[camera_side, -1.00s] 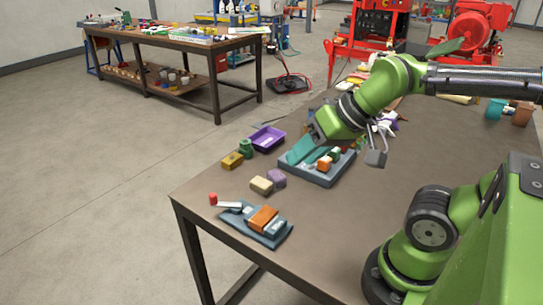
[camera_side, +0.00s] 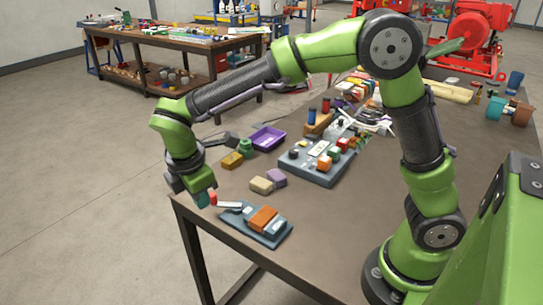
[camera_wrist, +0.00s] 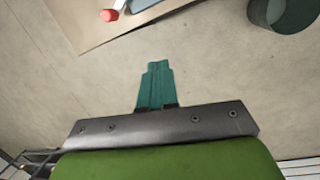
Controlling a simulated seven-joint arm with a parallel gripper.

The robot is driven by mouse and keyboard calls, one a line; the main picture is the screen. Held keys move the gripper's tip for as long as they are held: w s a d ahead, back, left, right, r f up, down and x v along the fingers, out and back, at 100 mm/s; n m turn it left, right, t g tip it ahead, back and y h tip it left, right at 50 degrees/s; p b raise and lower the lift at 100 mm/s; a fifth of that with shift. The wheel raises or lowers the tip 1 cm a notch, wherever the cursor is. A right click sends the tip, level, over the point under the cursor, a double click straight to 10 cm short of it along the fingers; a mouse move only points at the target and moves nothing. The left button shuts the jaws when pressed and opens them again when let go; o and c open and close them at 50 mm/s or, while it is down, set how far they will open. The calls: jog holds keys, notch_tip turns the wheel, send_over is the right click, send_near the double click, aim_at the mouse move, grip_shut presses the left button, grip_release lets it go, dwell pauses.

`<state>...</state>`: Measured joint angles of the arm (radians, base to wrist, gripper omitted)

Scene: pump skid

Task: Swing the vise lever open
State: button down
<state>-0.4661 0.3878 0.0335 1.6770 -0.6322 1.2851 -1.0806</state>
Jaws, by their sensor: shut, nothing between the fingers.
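The vise (camera_side: 256,224) sits at the near left corner of the table. It has a blue-grey base and an orange block (camera_side: 263,218) between its jaws. Its pale lever (camera_side: 230,206) points left and ends in a red knob (camera_side: 213,197). My gripper (camera_side: 204,199) hangs down just left of the knob at the table's edge. In the wrist view its teal fingers (camera_wrist: 157,85) are shut and empty.
A yellow block (camera_side: 261,185) and a purple block (camera_side: 277,177) lie behind the vise. A purple tray (camera_side: 268,137) and a grey board with small parts (camera_side: 318,168) stand farther back. The table's left edge runs close to my gripper, with open floor beyond it.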

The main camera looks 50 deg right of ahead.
jog(key=w+n, duration=0.1)
jog(key=n, duration=0.1)
jog(key=w+n+h, duration=0.1)
jog(key=n, duration=0.2)
jog(key=w+r+n, duration=0.1)
jog(key=n, duration=0.1)
jog(key=shift+w+a+t+h, duration=0.25)
jog(key=shift+w+t+h, duration=0.05)
jog(key=shift+w+h, duration=0.1)
jog(key=shift+f, duration=0.1)
jog(key=shift+w+d+f, duration=0.5)
jog(key=shift+d+f, duration=0.7)
jog(key=shift+f, duration=0.35)
jog(key=shift+w+d+f, duration=0.5)
jog(key=shift+d+f, duration=0.65)
jog(key=shift+f, duration=0.4)
jog(key=shift+w+d+f, duration=0.5)
jog(key=shift+d+f, duration=0.7)
jog(key=shift+f, duration=0.35)
